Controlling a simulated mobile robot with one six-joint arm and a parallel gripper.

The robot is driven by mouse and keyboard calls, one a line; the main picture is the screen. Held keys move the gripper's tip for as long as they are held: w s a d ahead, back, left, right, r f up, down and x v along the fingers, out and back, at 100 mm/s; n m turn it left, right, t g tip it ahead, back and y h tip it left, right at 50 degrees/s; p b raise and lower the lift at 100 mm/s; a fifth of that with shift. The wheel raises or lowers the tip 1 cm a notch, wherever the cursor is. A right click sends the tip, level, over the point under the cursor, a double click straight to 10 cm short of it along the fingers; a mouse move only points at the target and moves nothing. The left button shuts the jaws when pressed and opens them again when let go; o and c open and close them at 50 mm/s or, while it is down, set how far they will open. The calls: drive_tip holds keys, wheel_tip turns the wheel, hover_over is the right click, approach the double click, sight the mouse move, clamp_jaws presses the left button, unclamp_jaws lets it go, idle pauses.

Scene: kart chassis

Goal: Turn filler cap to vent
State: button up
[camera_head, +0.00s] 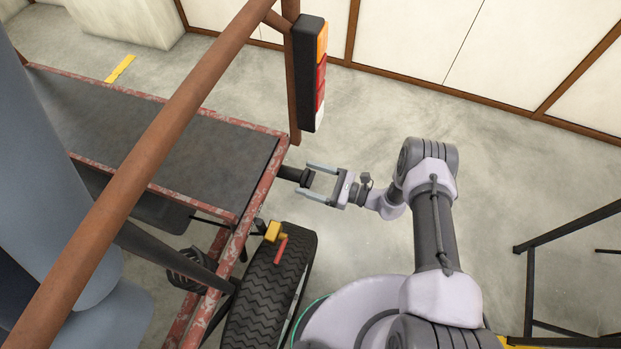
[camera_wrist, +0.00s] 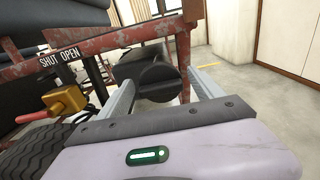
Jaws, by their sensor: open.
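The filler cap (camera_wrist: 158,82) is a dark round cap with a raised bar across its face, on the end of a dark neck. In the head view the cap (camera_head: 305,178) sticks out from the red chassis frame. My gripper (camera_head: 315,182) is open, with its two fingers reaching to either side of the cap. In the wrist view my gripper (camera_wrist: 165,95) has one finger left and one right of the cap, with gaps showing. Contact is not visible. Vent markings cannot be made out on the cap.
A yellow valve block (camera_wrist: 66,98) with a red lever sits left of the cap, under a "SHUT OPEN" label (camera_wrist: 60,57). A tyre (camera_head: 268,290) is below it. A tail light (camera_head: 309,75) stands on a post behind.

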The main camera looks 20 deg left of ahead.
drive_tip(key=c, duration=1.3)
drive_tip(key=shift+n, duration=0.3)
drive_tip(key=n, duration=0.4)
drive_tip(key=shift+s+f+n+b, duration=0.1)
drive_tip(key=shift+n+b, duration=0.2)
drive_tip(key=shift+b, duration=0.05)
drive_tip(key=n, duration=1.2)
drive_tip(key=shift+s+f+n, duration=0.1)
drive_tip(key=shift+n, duration=0.2)
drive_tip(key=n+p, duration=0.1)
drive_tip(key=n, duration=0.4)
drive_tip(key=shift+f+n, duration=0.1)
drive_tip(key=shift+n, duration=0.5)
